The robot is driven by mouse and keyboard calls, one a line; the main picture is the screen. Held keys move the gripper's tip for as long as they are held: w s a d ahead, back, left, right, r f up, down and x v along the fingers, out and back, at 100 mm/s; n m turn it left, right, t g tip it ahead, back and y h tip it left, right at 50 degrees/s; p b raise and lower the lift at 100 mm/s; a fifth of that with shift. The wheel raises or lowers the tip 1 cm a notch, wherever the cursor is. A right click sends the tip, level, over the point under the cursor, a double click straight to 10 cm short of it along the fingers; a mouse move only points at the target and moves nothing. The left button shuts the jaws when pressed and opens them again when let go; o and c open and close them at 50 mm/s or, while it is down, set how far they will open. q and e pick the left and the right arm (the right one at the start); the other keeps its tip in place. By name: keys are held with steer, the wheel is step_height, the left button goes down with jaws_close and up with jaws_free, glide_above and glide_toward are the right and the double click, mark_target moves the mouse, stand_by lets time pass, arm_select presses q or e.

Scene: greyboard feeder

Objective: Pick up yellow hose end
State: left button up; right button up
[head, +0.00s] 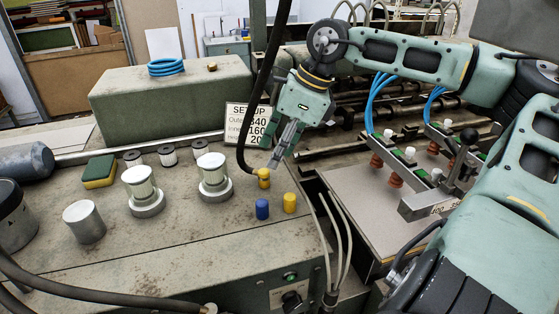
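The yellow hose end (264,178) is a short yellow fitting at the lower end of a black hose (243,130). It is on or just above the grey machine top, near its right edge. My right gripper (275,163) points down with its fingertips just above and right of the yellow hose end. The fingers are seen nearly edge-on, so I cannot tell their gap or whether they touch the fitting. My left gripper is not in view.
A blue cap (262,209) and a yellow cap (289,203) stand close in front. Two silver knobs (214,172) (142,187) and a metal cylinder (84,221) stand left. A setup sign (247,125) is behind. Feeder suction cups (395,179) are at right.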

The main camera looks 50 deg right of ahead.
mark_target(262, 171)
steer(key=p+x, duration=0.1)
steer(key=x, duration=0.1)
steer(key=p+x, duration=0.2)
steer(key=x, duration=0.1)
steer(key=shift+w+a, duration=0.1)
steer(key=shift+a, duration=0.3)
steer(key=shift+x, duration=0.8)
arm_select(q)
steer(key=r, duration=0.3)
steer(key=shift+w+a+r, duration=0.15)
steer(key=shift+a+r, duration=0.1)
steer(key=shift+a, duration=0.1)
arm_select(e)
steer(key=shift+r, duration=0.1)
jaws_close()
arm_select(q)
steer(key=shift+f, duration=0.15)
arm_select(e)
steer(key=shift+w+r, duration=0.1)
steer(key=shift+r, duration=0.05)
